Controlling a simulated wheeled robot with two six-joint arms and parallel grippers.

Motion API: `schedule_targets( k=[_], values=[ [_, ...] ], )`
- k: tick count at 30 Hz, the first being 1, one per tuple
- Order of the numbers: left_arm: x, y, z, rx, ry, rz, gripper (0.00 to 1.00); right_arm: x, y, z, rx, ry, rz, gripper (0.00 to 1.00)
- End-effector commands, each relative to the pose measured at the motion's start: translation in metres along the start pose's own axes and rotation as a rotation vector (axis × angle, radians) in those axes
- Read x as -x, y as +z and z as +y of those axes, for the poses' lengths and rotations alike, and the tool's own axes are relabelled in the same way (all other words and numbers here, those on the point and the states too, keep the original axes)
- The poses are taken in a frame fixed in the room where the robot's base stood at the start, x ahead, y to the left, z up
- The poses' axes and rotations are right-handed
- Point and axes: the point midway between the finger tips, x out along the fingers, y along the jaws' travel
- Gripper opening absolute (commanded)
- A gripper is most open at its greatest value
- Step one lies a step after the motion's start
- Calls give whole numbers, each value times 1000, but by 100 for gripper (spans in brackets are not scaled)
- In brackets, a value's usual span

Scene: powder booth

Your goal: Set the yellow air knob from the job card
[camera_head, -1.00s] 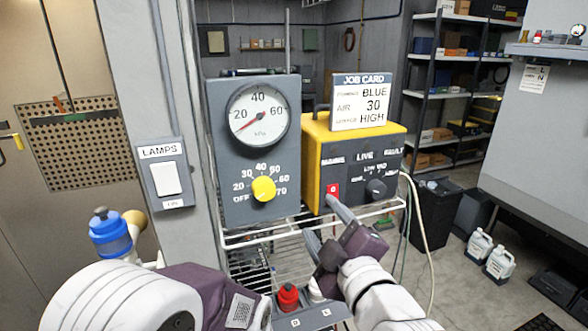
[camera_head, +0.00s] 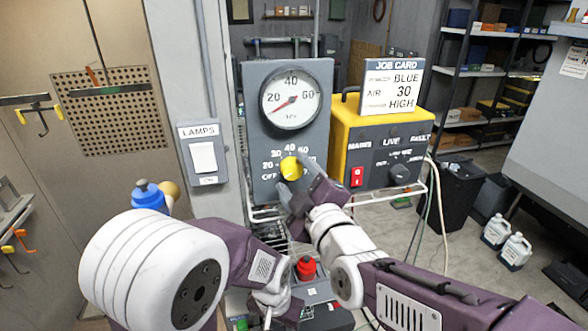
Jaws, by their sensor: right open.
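The yellow air knob (camera_head: 290,168) is on the grey gauge panel (camera_head: 262,141), below the round gauge (camera_head: 291,95). Its scale runs from OFF past 20, 30 and 40 upward, and the right part is covered. Where the knob points is too small to tell. The red gauge needle points to the lower left, below 20. The job card (camera_head: 392,87) reads BLUE, AIR 30 and HIGH. My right gripper (camera_head: 298,181) is open, its fingers at the knob's lower right; I cannot tell whether they touch it. My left gripper (camera_head: 272,303) is low in front, its fingers unclear.
A yellow control box (camera_head: 340,141) with a red switch (camera_head: 357,177) and a dark knob (camera_head: 399,174) stands right of the panel. A LAMPS switch (camera_head: 203,157) is at left. A red-topped item (camera_head: 306,267) sits below my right wrist. White jugs (camera_head: 515,251) stand on the floor.

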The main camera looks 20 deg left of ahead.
Motion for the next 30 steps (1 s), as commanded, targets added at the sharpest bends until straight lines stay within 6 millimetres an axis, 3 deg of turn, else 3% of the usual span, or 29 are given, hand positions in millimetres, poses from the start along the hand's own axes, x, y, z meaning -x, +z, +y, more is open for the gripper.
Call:
schedule_targets(
  k=[10,15,17,30],
  values=[
    [2,0,0,0,0,0,36,-7,1,0,0,0,-1,59],
    [2,0,0,0,0,0,36,-7,1,-1,0,0,0,12],
    [2,0,0,0,0,0,36,-7,0,-1,1,-1,0,0],
    [-18,2,0,0,0,0,36,-7,3,-4,-122,12,8,0]
  ],
)
